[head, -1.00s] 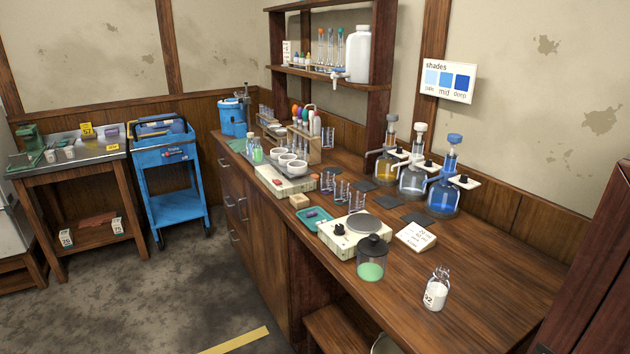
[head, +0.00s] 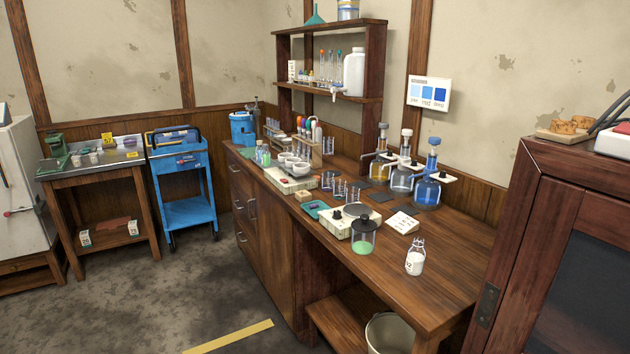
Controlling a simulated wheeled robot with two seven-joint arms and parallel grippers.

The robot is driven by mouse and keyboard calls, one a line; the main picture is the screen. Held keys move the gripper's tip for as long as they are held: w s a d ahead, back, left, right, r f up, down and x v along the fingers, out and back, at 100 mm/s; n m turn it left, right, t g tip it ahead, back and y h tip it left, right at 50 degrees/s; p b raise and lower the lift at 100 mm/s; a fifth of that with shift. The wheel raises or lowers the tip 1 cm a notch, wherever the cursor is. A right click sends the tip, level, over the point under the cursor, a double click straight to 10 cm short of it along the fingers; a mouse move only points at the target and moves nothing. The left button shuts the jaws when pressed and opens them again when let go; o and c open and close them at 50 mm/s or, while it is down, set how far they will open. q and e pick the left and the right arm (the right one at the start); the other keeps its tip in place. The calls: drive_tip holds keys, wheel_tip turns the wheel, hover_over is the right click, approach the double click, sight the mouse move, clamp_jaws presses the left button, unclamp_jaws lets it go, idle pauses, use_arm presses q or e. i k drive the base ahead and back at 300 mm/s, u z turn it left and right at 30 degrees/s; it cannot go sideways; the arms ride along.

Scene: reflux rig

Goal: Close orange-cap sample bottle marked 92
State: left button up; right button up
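A small clear bottle (head: 415,258) with white contents stands upright near the right front of the wooden bench (head: 440,291). Its dark label mark is too small to read surely now; in the earlier frame it looks like 92. I see no orange cap on its neck, and I cannot make out a loose orange cap. Neither of my grippers is in view.
A dark-lidded jar with green contents (head: 363,237) stands left of the bottle, beside a hotplate (head: 340,222). A white card (head: 402,223) and three stoppered flasks are behind. A dark wooden cabinet (head: 570,190) stands at right. A bucket (head: 387,333) is below; floor is open at left.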

sight(415, 259)
drive_tip(key=u, duration=0.8)
drive_tip(key=i, duration=1.15)
drive_tip(key=u, duration=0.35)
drive_tip(key=i, duration=1.45)
drive_tip(key=z, duration=0.9)
